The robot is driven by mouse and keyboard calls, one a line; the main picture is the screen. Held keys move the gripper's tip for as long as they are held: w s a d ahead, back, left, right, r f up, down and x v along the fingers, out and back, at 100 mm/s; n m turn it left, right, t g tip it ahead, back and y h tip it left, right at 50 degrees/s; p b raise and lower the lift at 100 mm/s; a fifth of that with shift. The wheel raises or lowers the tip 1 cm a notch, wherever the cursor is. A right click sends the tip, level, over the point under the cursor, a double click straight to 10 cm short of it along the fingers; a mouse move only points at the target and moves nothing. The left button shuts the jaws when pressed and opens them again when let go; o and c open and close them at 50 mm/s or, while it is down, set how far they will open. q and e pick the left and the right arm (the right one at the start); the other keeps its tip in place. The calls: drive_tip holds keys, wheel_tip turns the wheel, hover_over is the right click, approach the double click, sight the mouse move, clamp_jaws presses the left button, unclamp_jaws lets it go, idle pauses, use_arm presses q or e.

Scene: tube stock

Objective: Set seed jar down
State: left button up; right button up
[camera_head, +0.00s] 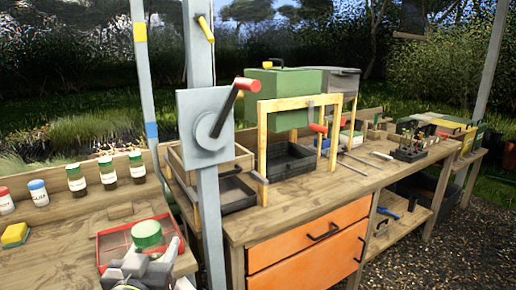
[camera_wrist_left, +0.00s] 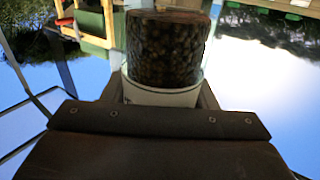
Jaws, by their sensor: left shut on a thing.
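The seed jar (camera_head: 147,233) has a green lid and shows over the red-rimmed tray (camera_head: 107,232) at the lower left of the head view. My left gripper (camera_head: 146,254) is shut around its body and hides most of its lower part. In the left wrist view the jar (camera_wrist_left: 167,48) shows dark seeds behind clear walls and a white label band between the fingers. I cannot tell whether the jar touches the tray. My right gripper is not in view.
Several green-lidded jars (camera_head: 107,172) stand on the back ledge, beside blue-lidded (camera_head: 38,193) and red-lidded (camera_head: 5,201) containers. A grey post (camera_head: 208,230) with a crank rises at the right. Bare bench (camera_head: 60,265) shows left of the tray.

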use_arm(q)
drive_tip(key=shift+r, duration=0.25)
drive_tip(key=shift+s+d+f+m+h, duration=0.1)
drive_tip(key=shift+d+f+m+h, duration=0.2)
drive_tip(key=shift+d+f+h, duration=0.15)
drive_tip(key=s+d+f+m+g+h, duration=0.3)
drive_tip(key=d+f+m+g+h, duration=0.1)
drive_tip(key=d+m+g+h, duration=0.3)
drive_tip(key=s+d+f+m+g+h, duration=0.3)
drive_tip(key=d+f+m+g+h, duration=0.2)
drive_tip(key=m+g+h, duration=0.4)
drive_tip(key=shift+s+d+m+g+h, duration=0.35)
drive_tip(key=shift+d+h, duration=0.2)
drive_tip(key=shift+d, duration=0.35)
drive_tip(key=s+a+f+n+t+y, duration=0.2)
drive_tip(key=a+n+t, duration=0.4)
drive_tip(key=a, duration=0.8)
drive_tip(key=s+t+y, duration=0.1)
drive_tip(key=t, duration=0.2)
drive_tip(key=shift+a, duration=0.35)
drive_tip(key=shift+d+f+n, duration=0.1)
drive_tip(key=shift+n, duration=0.15)
